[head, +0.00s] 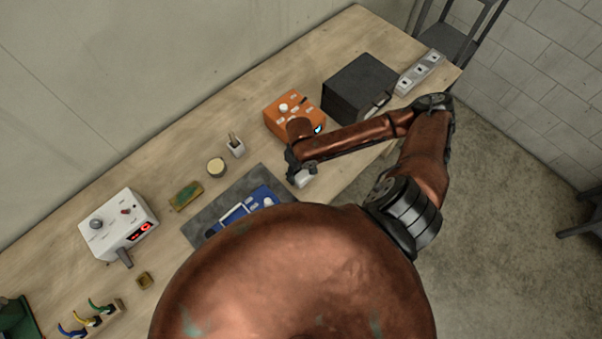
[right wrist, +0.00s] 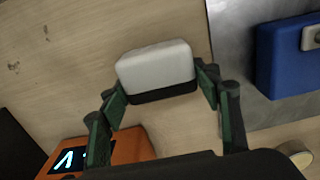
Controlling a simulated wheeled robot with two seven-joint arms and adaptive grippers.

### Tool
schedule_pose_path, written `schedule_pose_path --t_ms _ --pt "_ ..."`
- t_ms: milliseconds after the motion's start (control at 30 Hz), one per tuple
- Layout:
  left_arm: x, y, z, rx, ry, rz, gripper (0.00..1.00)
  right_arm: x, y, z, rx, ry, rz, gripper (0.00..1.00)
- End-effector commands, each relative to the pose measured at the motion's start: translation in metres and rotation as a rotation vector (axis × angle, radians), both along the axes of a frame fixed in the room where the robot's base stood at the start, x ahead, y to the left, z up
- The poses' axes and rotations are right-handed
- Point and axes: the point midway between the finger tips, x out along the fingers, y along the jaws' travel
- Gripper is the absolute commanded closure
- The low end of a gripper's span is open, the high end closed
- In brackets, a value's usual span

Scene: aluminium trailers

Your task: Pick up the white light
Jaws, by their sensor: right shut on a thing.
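The white light (right wrist: 155,65) is a small rounded white block with a dark base. In the right wrist view it sits between the two green-lined fingers of my right gripper (right wrist: 160,85), which is shut on it. In the head view the light (head: 304,179) shows as a small pale shape below my right gripper (head: 297,172), right of the grey mat. The gripper partly hides it there. I cannot tell whether the light touches the table or is a little above it. My left gripper is not in view.
A grey mat (head: 205,229) with a blue device (head: 262,196) lies left of the right gripper. An orange box (head: 283,108) and a black box (head: 352,88) stand behind it. A white instrument (head: 118,228) and a round tin (head: 216,167) are further left.

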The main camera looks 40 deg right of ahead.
Motion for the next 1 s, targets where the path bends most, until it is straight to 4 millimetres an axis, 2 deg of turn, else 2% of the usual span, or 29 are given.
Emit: schedule_pose_path --t_ms 233,633,833,1000 --pt "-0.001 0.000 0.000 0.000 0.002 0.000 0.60 0.000 0.000 0.000 0.000 0.000 0.000 0.70" --pt "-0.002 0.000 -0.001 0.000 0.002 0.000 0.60 0.001 0.000 0.007 0.000 -0.001 -0.001 0.70" --pt "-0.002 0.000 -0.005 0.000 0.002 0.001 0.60 0.002 0.000 0.032 0.000 -0.005 -0.001 0.70" --pt "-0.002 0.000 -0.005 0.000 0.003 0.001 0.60 -0.027 0.007 0.065 0.001 -0.003 0.003 0.70"
